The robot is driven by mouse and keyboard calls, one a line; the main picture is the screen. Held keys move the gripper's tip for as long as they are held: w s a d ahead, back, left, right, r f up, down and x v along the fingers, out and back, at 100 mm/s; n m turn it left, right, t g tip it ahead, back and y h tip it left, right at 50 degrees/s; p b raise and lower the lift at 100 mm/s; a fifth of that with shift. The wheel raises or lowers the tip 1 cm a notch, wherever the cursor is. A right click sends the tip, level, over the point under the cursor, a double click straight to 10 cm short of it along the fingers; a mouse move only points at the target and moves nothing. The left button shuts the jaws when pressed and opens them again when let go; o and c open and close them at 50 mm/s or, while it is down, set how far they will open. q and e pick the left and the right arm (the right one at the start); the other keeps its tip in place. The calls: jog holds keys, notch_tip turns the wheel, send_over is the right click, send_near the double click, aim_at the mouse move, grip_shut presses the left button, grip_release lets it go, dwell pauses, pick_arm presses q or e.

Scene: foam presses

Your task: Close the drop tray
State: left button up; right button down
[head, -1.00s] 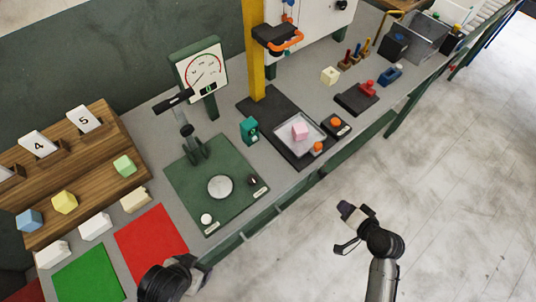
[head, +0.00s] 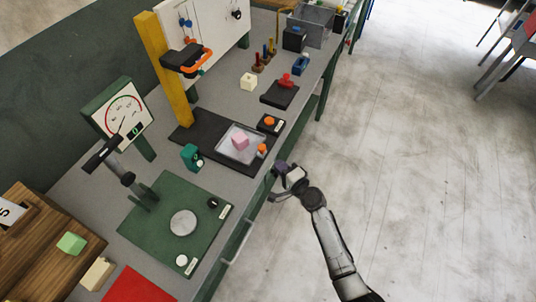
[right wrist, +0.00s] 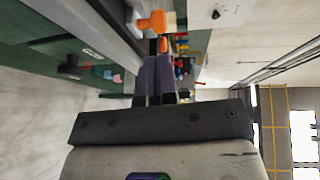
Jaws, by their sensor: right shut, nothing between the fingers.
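The drop tray (head: 230,153) is a shallow pale tray on the black press base, with a pink foam cube (head: 240,141) in it. An orange knob (head: 262,149) sits at its front right edge, near the bench edge. My right gripper (head: 278,169) is shut and empty, just off the bench's front edge, below and to the right of the knob and apart from it. In the right wrist view its purple fingers (right wrist: 155,75) are together, and an orange knob (right wrist: 152,22) shows beyond them. My left gripper is not in view.
A yellow post (head: 165,65) carries the press head with an orange handle (head: 200,60). A black box with an orange button (head: 269,122) stands right of the tray. A teal block (head: 191,156) stands to its left. The floor in front is free.

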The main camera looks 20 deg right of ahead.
aim_at(264, 150)
jog(key=b+x, duration=0.1)
jog(key=x, duration=0.5)
jog(key=shift+a, duration=0.1)
jog(key=shift+w+a+f, duration=0.1)
jog(key=shift+w, duration=0.4)
